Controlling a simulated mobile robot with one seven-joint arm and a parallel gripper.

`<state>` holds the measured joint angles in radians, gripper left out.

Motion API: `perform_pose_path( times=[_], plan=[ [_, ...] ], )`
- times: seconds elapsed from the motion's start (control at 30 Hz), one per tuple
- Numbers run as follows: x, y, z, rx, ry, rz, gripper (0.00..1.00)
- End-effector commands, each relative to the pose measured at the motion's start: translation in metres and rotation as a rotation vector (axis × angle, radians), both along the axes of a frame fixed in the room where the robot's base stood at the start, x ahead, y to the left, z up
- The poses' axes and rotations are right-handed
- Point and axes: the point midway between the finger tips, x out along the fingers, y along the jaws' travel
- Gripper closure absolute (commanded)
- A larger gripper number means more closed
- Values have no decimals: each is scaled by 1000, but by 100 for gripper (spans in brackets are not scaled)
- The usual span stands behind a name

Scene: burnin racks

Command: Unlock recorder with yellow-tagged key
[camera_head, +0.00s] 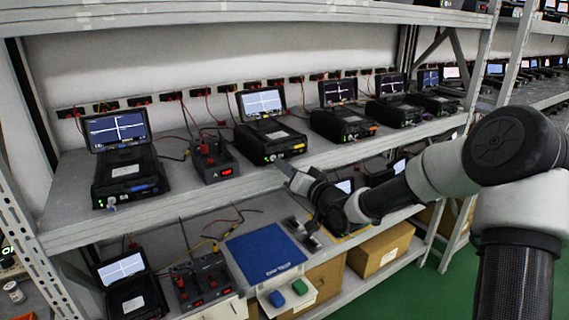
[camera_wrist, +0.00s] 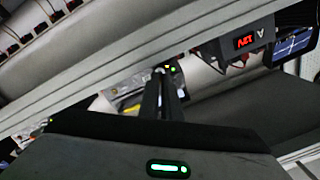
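My gripper (camera_head: 287,170) reaches in from the right to the upper shelf's front edge, close to the front of a black recorder (camera_head: 270,139) with a lit screen. In the wrist view, the two dark fingers of my gripper (camera_wrist: 163,74) are close together. Their tips are at the grey front of the recorder (camera_wrist: 125,80), beside small green lights. I cannot tell whether the tips touch it or hold something thin. No yellow-tagged key can be made out.
A power supply (camera_head: 213,160) with a red display stands left of the recorder; the supply also shows inverted in the wrist view (camera_wrist: 243,40). More recorders line the upper shelf. The shelf edge (camera_head: 160,214) runs just below. A blue mat (camera_head: 265,250) lies on the lower shelf.

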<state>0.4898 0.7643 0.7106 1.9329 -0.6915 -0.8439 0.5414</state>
Motion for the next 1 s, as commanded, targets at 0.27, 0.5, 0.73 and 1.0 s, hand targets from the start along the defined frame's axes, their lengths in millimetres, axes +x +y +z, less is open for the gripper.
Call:
perform_pose_path(
  times=[0.27, 0.5, 0.73, 1.0],
  plan=[
    [0, 0, -1, 122, 94, 0, 100],
    [-1, 0, -1, 171, 130, 1, 100],
    [-1, 0, -2, 180, 137, 1, 100],
    [-1, 0, -2, 180, 137, 1, 93]
  ],
)
